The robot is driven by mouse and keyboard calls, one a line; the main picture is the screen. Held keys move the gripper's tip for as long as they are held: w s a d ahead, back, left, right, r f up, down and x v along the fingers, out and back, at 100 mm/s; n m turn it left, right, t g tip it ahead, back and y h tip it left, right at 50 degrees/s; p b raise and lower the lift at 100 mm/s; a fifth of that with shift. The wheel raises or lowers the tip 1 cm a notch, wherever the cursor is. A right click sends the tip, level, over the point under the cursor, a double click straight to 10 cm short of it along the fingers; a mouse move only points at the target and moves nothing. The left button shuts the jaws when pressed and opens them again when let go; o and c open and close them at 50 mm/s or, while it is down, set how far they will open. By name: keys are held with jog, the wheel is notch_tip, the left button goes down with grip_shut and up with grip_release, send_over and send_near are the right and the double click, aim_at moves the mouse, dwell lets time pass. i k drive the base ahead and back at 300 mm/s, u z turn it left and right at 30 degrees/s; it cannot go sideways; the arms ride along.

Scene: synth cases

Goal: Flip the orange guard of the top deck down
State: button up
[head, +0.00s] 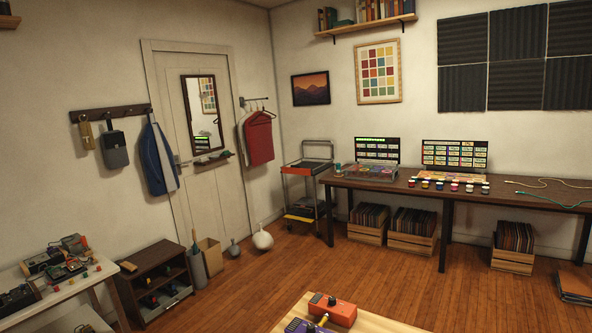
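A trolley (332,205) with two decks stands against the far wall, between the hanging clothes and the long desk. Its top deck (318,161) carries something dark. An orange guard (296,171) runs along the front edge of the top deck; it is too small to tell whether it is up or down. A yellow guard (299,218) shows at the front of the lower deck, with dark items behind it. My gripper is not in view, and the trolley is far across the room.
A pale wooden table (385,323) with an orange pedal (335,309) and a purple pedal (300,327) is close in front. A long desk (500,192) with crates beneath lines the right. A low cabinet (152,268) stands left. Wooden floor (240,285) before the trolley is largely clear.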

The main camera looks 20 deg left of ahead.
aim_at(294, 169)
jog(key=u, duration=1.95)
jog(key=i, duration=4.1)
jog(key=z, duration=1.1)
